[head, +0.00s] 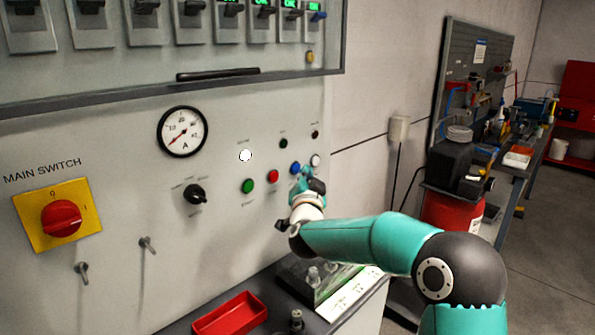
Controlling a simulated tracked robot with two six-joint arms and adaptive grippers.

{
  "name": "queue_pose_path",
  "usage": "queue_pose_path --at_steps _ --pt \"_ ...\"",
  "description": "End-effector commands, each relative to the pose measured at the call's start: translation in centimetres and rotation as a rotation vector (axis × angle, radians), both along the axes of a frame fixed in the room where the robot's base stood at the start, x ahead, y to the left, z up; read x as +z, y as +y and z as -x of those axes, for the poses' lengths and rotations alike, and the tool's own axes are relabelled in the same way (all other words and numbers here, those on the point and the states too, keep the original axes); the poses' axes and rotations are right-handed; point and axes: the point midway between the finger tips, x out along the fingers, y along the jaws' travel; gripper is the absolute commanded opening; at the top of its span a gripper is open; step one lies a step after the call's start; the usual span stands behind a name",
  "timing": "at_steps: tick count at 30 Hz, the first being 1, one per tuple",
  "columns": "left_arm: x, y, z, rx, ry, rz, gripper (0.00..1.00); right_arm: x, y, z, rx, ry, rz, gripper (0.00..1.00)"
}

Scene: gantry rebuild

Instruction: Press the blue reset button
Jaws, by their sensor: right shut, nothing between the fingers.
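The blue button (295,168) is on the grey control panel (225,220), right of the red button (272,177) and the green button (248,186). A white button (315,160) is to its right. My right gripper (306,175) is shut and empty, just right of the blue button and very close to it. I cannot tell whether its tip touches the blue button or the panel. The wrist hides the panel below. My left gripper is not in view.
The panel also carries a rotary knob (195,194), a gauge (183,132) and a red main switch (61,218). A framed row of breakers (192,22) juts out above. Below, a ledge holds a red tray (230,316). A workbench (530,155) stands at right.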

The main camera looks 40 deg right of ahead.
Motion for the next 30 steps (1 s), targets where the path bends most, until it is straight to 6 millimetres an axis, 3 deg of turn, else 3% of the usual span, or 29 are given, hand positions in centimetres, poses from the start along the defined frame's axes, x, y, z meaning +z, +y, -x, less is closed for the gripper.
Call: queue_pose_path --at_steps 15,30 --pt "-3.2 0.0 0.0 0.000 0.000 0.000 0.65 -0.2 -0.4 4.5 -0.001 -0.001 0.001 0.00" --pt "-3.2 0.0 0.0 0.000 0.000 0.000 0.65 0.0 -0.4 4.8 -0.001 0.000 0.000 0.00"
